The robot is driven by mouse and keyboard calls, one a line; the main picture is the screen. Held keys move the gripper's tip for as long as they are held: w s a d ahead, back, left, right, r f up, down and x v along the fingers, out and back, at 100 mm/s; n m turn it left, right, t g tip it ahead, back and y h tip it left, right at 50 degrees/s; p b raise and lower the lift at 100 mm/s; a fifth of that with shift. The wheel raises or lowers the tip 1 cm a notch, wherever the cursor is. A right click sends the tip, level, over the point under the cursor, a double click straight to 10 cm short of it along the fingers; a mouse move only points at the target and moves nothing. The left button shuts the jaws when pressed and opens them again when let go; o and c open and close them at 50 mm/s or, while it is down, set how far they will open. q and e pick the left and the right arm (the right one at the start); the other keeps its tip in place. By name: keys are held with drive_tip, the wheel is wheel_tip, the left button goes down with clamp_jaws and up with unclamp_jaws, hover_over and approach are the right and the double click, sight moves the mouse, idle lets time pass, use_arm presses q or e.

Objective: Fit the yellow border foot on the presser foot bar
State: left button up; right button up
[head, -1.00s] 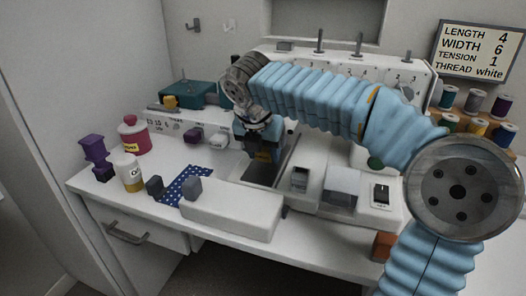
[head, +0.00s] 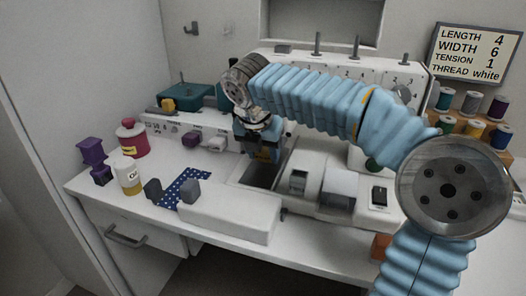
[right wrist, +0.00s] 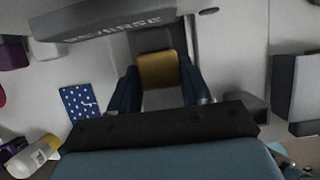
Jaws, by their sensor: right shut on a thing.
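My right gripper (head: 265,155) is shut on the yellow border foot (right wrist: 158,70), which shows as a yellow block between the two dark blue fingers in the right wrist view. In the head view the gripper points down over the dark recess in the white sewing machine bed. Little of the yellow foot shows there between the fingers. I cannot make out the presser foot bar; my right arm and gripper cover that part of the machine in the head view. I cannot tell whether the foot touches anything but the fingers. My left gripper is not in view.
A blue dotted cloth (head: 184,184) lies left of the machine between two grey blocks. A bottle (head: 129,176), a pink jar (head: 132,139) and purple pieces (head: 93,155) stand at the left. Thread spools (head: 472,102) stand at the right. A dark panel (right wrist: 120,22) is close in the wrist view.

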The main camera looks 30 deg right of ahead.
drive_tip(key=o, duration=1)
drive_tip(key=shift+d+r, duration=0.1)
drive_tip(key=p+v, duration=0.1)
drive_tip(key=v, duration=1.2)
drive_tip(key=shift+s+a+r+p, duration=0.1)
drive_tip(key=shift+a+r+p, duration=0.1)
drive_tip(key=shift+r+p, duration=0.1)
